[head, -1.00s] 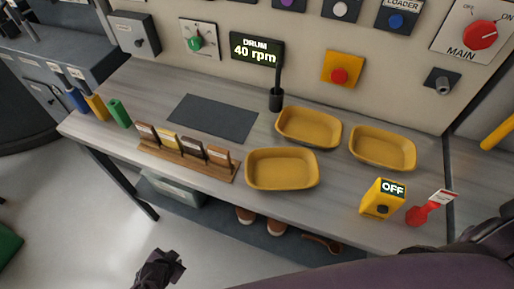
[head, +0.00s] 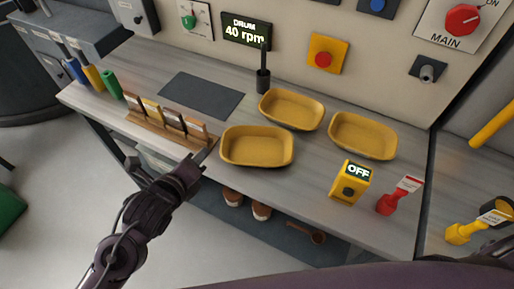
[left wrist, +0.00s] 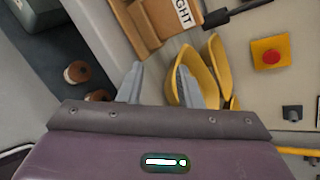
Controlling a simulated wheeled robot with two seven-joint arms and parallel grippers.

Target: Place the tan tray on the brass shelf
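Three alike mustard-yellow oval trays stand on the grey bench: a near one (head: 257,160), a back one (head: 291,123) and a right one (head: 362,152). None stands out as tan by colour. I make out no brass shelf. My left gripper (head: 203,160) is at the bench's front edge, just left of the near tray. In the left wrist view my left gripper (left wrist: 160,86) has its fingers apart with nothing held; a yellow tray (left wrist: 205,62) shows partly behind the right finger. I cannot tell if they touch. My right gripper is out of view.
A wooden rack (head: 160,130) with several upright cards stands left of the near tray. A dark mat (head: 202,95) lies behind it. A yellow OFF box (head: 349,184) and a red tagged piece (head: 388,203) stand at the right. A control wall closes the back.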

